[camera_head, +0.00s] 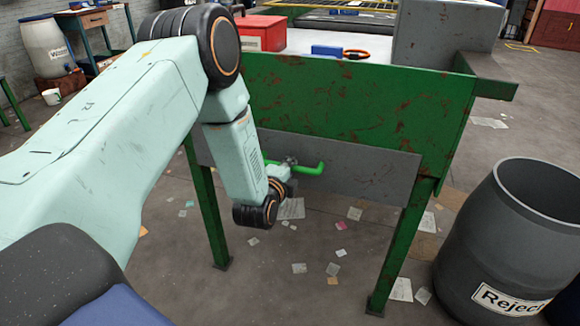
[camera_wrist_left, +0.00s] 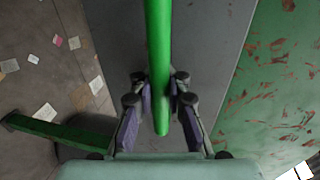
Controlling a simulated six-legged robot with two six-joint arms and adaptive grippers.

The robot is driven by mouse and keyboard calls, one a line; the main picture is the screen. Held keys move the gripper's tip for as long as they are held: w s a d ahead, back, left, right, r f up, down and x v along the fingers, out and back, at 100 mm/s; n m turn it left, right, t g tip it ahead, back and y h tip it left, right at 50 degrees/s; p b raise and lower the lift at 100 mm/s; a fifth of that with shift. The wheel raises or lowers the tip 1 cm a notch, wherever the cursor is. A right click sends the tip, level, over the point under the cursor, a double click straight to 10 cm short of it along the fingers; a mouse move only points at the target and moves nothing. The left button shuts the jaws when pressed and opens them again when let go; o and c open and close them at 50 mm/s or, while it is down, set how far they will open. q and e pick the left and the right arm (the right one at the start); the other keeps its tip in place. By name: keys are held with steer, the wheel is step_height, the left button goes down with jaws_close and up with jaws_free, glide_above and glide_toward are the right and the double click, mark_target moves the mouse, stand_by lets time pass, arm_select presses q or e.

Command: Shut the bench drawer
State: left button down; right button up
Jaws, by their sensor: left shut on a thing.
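The bench drawer shows as a grey front panel (camera_head: 370,172) under the green bench side (camera_head: 350,105). I cannot tell how far it stands out. A bright green bar handle (camera_head: 312,169) sticks out from the panel. My left gripper (camera_head: 289,163) is at the handle's left part, mostly hidden behind my wrist. In the left wrist view the handle (camera_wrist_left: 158,50) runs down between the two purple-padded fingers of the gripper (camera_wrist_left: 160,108), which is shut on it. The grey panel (camera_wrist_left: 215,50) lies behind. My right gripper is in neither view.
A dark barrel marked Reject (camera_head: 500,255) stands right of the bench's right leg (camera_head: 400,250). A blue item (camera_head: 326,50), an orange ring (camera_head: 356,54) and a red box (camera_head: 262,33) are on top. Paper scraps litter the floor; the floor before the drawer is otherwise clear.

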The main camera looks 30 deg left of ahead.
arm_select(q)
steer(key=c, duration=1.3)
jaws_free()
steer(key=shift+r, duration=0.1)
steer(key=shift+s, duration=0.1)
steer(key=v, duration=1.2)
